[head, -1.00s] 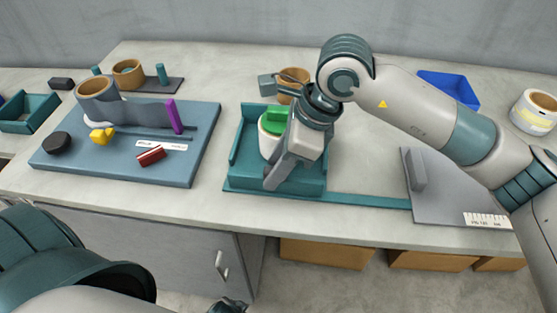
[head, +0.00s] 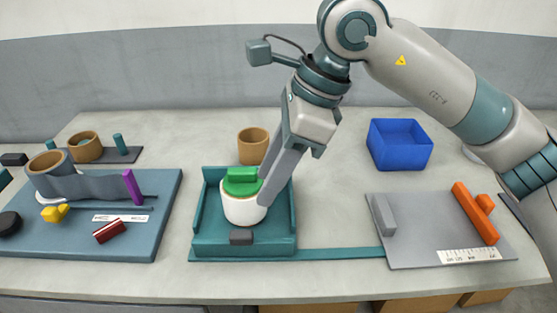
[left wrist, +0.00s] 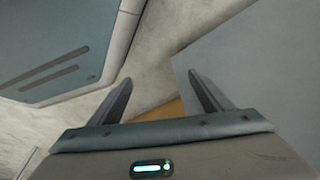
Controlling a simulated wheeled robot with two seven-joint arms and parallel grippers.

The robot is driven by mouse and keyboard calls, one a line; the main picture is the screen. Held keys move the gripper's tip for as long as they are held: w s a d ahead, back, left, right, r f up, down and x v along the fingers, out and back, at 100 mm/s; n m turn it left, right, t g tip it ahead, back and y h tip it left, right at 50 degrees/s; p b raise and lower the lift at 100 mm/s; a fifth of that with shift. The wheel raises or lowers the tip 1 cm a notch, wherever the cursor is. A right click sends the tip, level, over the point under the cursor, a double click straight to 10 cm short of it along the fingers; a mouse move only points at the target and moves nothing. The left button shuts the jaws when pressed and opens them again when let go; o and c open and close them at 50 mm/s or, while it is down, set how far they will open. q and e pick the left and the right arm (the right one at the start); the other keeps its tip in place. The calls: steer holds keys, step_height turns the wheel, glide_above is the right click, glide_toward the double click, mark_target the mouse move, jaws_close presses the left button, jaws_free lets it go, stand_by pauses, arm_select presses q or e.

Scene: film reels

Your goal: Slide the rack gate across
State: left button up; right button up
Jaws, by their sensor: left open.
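A teal rack-like tray (head: 210,243) stands on the bench. I cannot tell which part is the gate. A white canister with a green top (head: 244,209) stands in the tray. My right gripper (head: 266,196) points down at the canister's right side, its fingers overlapping in view, so contact and opening are unclear. My left gripper (left wrist: 163,90) is open and empty in the left wrist view and out of the head view.
A grey-blue board (head: 80,240) with a purple piece (head: 132,187) and small parts lies left. A grey plate (head: 425,225) with an orange piece (head: 474,214) lies right. A blue bin (head: 399,145) and tan cup (head: 253,146) stand behind. Bench is bare between tray and bin.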

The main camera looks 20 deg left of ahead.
arm_select(q)
steer(key=shift+w+r, duration=0.2)
steer(key=shift+r, duration=0.25)
arm_select(e)
steer(key=shift+v, duration=1.7)
steer(key=shift+r, duration=0.15)
